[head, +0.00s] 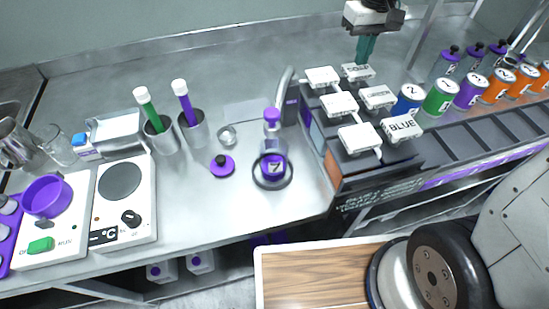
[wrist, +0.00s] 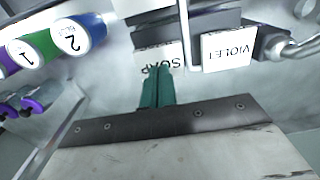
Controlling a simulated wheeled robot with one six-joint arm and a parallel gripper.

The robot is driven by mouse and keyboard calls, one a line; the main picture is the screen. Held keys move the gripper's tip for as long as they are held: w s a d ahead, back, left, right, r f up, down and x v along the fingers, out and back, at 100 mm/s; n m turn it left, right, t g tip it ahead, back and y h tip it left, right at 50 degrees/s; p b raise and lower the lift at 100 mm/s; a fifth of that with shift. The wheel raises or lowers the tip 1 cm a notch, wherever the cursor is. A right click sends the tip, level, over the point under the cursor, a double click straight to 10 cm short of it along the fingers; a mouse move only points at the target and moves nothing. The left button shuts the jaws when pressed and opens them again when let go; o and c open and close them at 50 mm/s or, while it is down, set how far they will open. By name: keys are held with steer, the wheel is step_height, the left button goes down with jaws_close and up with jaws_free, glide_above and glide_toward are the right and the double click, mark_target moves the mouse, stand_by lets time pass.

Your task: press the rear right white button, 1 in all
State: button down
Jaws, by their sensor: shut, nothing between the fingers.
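Several white buttons stand in two columns on the dark dispenser block (head: 345,178). The rear right white button (head: 351,75) appears labelled SOAP; it also shows in the wrist view (wrist: 147,58), its label upside down. My gripper (head: 361,62) is shut, with its teal fingers pointing down at the back edge of this button and hiding part of it. In the wrist view the closed fingertips (wrist: 158,70) overlap the SOAP lettering. I cannot tell whether they touch the button. The rear left button (head: 323,77), labelled VIOLET in the wrist view (wrist: 228,50), is beside it.
A BLUE-labelled button (head: 402,127) is at the front right. Several numbered cans, such as the blue can (head: 408,99), stand right of the buttons. A purple-labelled bottle (head: 274,165) stands to the left. Bare metal worktop lies behind the block.

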steer(key=shift+f, duration=1.3)
steer(key=shift+r, duration=1.5)
step_height(320, 180, up, 6)
steer(key=shift+s, duration=0.1)
